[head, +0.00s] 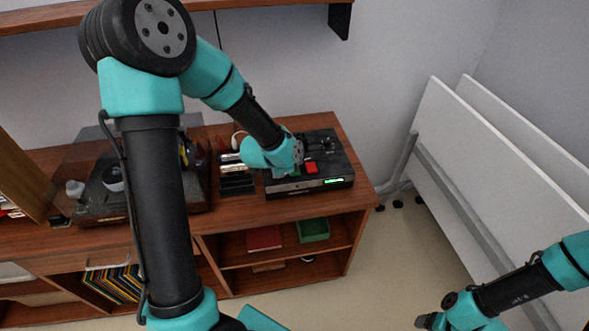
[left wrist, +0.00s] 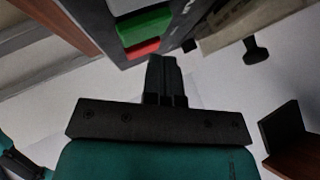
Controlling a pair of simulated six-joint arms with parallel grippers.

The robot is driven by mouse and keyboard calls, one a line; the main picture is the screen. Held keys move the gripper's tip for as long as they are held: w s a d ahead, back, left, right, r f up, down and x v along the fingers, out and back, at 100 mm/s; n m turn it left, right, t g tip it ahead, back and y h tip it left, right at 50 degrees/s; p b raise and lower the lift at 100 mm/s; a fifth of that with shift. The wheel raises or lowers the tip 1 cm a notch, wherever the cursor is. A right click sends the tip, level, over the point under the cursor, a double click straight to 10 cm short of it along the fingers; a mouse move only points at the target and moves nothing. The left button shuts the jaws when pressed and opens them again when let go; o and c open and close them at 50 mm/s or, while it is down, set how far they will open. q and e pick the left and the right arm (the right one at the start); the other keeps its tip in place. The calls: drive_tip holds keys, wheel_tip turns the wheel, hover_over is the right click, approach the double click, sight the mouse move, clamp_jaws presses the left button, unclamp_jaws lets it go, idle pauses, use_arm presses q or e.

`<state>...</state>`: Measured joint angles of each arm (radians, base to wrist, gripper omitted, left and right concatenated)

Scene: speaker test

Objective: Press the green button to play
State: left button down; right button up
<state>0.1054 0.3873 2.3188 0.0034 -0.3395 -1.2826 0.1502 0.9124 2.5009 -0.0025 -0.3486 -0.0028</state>
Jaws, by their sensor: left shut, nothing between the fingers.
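The black player (head: 335,160) sits on the right end of the wooden cabinet top, with a red button (head: 311,168) and a lit green display (head: 334,181) on its front part. In the left wrist view a green button (left wrist: 145,27) stands beside the red button (left wrist: 143,48). In the head view the green button is mostly hidden by my left arm's wrist. My left gripper (left wrist: 163,62) is shut and empty, its fingertips close to the buttons; I cannot tell whether they touch. My right gripper (head: 428,320) is at the bottom right, away from the player; its jaws are unclear.
A record player (head: 90,205) with a raised clear lid stands left on the cabinet. A rack of cases (head: 236,180) is just left of the player. A green box (head: 313,230) and a red one (head: 264,239) lie on the shelf below. White folded panels (head: 480,140) stand right.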

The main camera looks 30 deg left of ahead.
use_arm(q)
drive_tip(key=shift+f, duration=0.2)
idle(0.7)
drive_tip(key=shift+f, duration=0.2)
drive_tip(key=shift+f, duration=0.5)
idle(1.0)
drive_tip(key=shift+r, duration=0.9)
drive_tip(key=shift+r, duration=2.55)
